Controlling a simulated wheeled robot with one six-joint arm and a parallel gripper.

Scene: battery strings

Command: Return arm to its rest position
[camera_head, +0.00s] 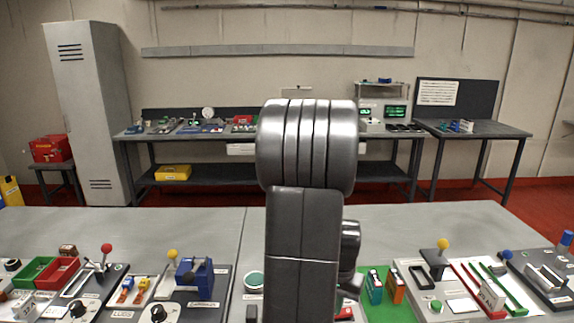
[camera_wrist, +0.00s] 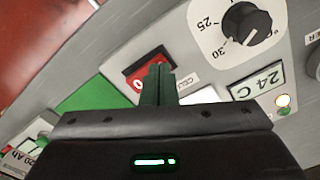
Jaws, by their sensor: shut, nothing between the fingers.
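My arm stands upright in the middle of the head view and hides part of the bench behind it. My gripper (camera_wrist: 157,85) shows in the wrist view as two narrow dark fingers pressed together, with nothing between them. It is over a panel with a black dial (camera_wrist: 247,24), a display reading 24 C (camera_wrist: 258,82) and a red part (camera_wrist: 150,69) partly behind the fingers. I cannot make out the fingers in the head view.
The grey bench (camera_head: 150,220) carries red and green bins (camera_head: 58,272), a blue device (camera_head: 195,278), a green mat (camera_head: 400,312) and lever fixtures at right. The bench's far strip is clear. A back table (camera_head: 220,137) and a locker (camera_head: 88,110) stand beyond.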

